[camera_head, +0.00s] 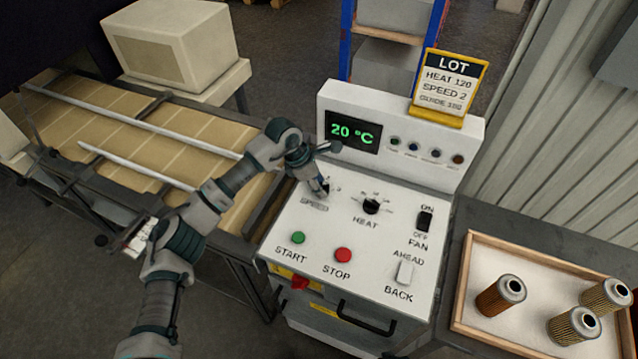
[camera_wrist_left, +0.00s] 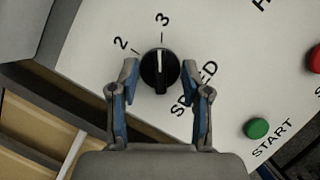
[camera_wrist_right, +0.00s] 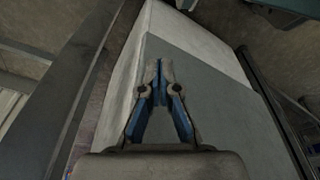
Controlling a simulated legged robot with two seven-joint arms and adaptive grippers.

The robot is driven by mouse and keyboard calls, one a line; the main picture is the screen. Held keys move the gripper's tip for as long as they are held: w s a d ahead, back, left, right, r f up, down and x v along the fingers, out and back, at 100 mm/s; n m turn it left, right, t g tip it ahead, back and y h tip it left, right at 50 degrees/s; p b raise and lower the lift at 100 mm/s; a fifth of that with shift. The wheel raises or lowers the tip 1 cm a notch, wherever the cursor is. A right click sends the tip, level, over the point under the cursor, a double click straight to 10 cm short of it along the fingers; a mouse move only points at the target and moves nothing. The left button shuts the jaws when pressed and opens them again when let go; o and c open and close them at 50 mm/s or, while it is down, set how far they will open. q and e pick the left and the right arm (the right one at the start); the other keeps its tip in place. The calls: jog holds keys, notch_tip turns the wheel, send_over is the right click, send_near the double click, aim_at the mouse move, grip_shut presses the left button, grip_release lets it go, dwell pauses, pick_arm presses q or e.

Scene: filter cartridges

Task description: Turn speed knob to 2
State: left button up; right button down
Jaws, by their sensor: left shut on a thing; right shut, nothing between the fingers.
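The black speed knob (camera_wrist_left: 160,72) is on the white control panel (camera_head: 335,225). In the left wrist view its white pointer line is toward the 3 mark; the 2 mark lies to the left of it. My left gripper (camera_wrist_left: 168,82) is shut on the knob, one finger on each side. In the head view the left gripper (camera_head: 318,183) is over the SPEED label, and the knob (camera_head: 324,191) is partly hidden by it. My right gripper (camera_wrist_right: 160,75) is shut and empty in the right wrist view, and it is out of the head view.
The heat knob (camera_head: 371,204), fan switch (camera_head: 424,221), green start button (camera_head: 298,238) and red stop button (camera_head: 343,255) share the panel. The display (camera_head: 352,132) reads 20 °C. A yellow lot card (camera_head: 449,88) says SPEED 2. A tray (camera_head: 465,300) of filter cartridges stands right.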

pick_arm(q)
jog(key=shift+r, duration=0.1)
pick_arm(e)
jog(key=shift+f, duration=0.1)
pick_arm(q)
jog(key=n+t+p, duration=0.1)
jog(key=n+p, duration=0.1)
jog(key=n, duration=0.1)
jog(key=shift+d+r+n+t, duration=0.1)
jog(key=shift+n+t, duration=0.2)
jog(key=shift+n, duration=0.1)
jog(key=n+t+y, duration=0.1)
jog(key=n, duration=0.2)
jog(key=shift+d+n+p, duration=0.1)
jog(key=shift+n+p, duration=0.2)
jog(key=shift+p, duration=0.05)
jog(key=shift+n+t+y, duration=0.3)
jog(key=shift+n+y, duration=0.1)
jog(key=shift+n, duration=0.7)
jog(key=shift+n+y, duration=0.4)
jog(key=shift+n, duration=0.5)
pick_arm(e)
jog(key=s+f, duration=0.3)
jog(key=f, duration=0.3)
jog(key=shift+s+d+f, duration=0.2)
jog(key=shift+s+d, duration=0.05)
jog(key=shift+s, duration=0.15)
jog(key=shift+w+r, duration=0.1)
